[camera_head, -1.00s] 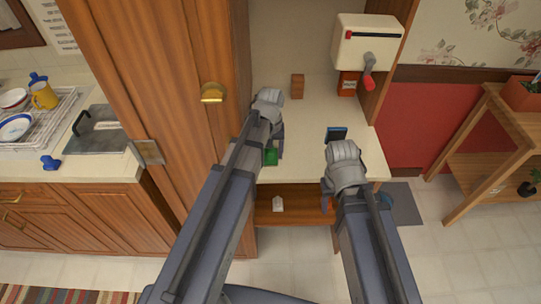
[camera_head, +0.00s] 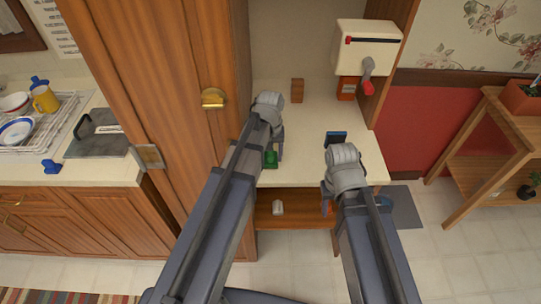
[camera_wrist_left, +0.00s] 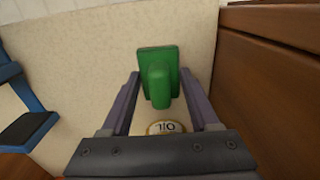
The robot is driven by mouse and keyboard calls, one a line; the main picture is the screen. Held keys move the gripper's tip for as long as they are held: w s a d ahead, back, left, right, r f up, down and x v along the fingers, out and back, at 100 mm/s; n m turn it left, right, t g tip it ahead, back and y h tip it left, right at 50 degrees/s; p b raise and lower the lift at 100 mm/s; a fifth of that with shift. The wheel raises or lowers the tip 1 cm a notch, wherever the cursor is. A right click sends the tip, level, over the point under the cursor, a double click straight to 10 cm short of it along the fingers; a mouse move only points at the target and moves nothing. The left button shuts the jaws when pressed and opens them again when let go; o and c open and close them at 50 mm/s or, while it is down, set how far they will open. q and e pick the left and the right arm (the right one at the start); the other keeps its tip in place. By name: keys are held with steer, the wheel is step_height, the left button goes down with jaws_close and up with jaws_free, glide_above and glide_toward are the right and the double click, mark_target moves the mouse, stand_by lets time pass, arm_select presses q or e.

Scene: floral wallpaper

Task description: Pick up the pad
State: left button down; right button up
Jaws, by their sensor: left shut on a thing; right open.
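A green block-like thing (camera_head: 270,160) with a flat plate and a raised handle is at the front of the cream counter (camera_head: 306,122); it is probably the pad. In the left wrist view the green thing (camera_wrist_left: 158,85) sits upright between the two fingers. My left gripper (camera_head: 275,152) is shut on it, pointing down. The gripper hides part of it in the head view. My right gripper (camera_head: 327,203) is open near the counter's front right edge, apart from the green thing; its fingers are mostly hidden by its wrist.
A dark thing with a blue edge (camera_head: 337,137) stands on the counter beyond my right gripper. A small brown block (camera_head: 297,90) and a cream box with a red-handled crank (camera_head: 366,48) are at the back. A tall wooden cabinet (camera_head: 160,60) closes the left side. A lower shelf holds a small white thing (camera_head: 278,207).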

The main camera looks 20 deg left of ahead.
arm_select(q)
step_height(320, 180, up, 10)
steer(key=p, duration=0.9)
steer(key=shift+f, duration=0.25)
steer(key=shift+f, duration=0.1)
steer(key=c, duration=0.7)
jaws_free()
steer(key=c, duration=0.6)
